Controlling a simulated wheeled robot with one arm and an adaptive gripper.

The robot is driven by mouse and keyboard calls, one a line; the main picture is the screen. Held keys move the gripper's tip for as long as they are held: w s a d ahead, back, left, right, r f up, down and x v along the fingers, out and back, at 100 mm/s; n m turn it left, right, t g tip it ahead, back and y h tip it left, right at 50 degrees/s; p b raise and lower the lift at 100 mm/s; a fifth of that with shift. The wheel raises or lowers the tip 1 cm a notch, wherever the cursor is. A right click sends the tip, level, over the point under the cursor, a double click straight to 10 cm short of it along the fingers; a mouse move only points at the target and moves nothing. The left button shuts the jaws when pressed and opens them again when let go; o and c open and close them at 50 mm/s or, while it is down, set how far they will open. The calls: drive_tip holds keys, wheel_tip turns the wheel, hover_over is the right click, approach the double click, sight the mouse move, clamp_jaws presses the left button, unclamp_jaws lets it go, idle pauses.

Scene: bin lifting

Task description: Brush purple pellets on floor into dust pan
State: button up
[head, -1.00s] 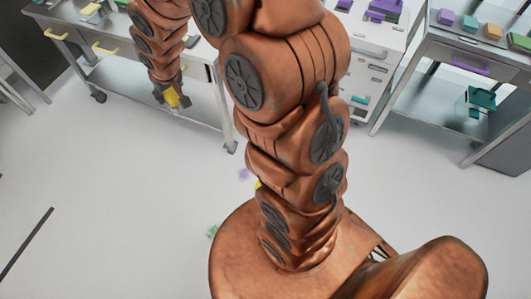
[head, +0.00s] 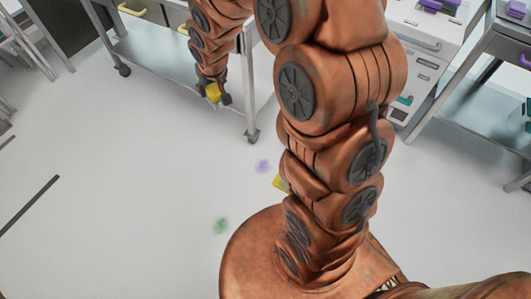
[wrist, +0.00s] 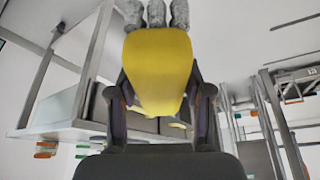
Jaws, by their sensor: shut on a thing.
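My gripper (head: 214,97) is at the upper left of the head view, in front of a wheeled table. It is shut on a yellow brush (wrist: 158,65), whose grey bristles (wrist: 157,14) point away from the gripper in the wrist view. The brush also shows as a small yellow block in the head view (head: 212,91). A small patch of purple pellets (head: 263,166) lies on the floor, apart from the gripper. A yellow piece (head: 280,183), possibly the dust pan, shows just below the pellets. My arm hides most of it.
A patch of green pellets (head: 221,225) lies on the floor at lower left. The wheeled table (head: 175,75) stands behind the gripper. A white drawer cabinet (head: 415,75) and a grey table (head: 505,95) stand at right. The floor at left is mostly open.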

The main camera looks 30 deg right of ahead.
wheel_tip(320, 180, down, 34)
drive_tip(key=b, duration=3.2)
drive_tip(key=shift+f+b, duration=0.15)
drive_tip(key=shift+b, duration=0.15)
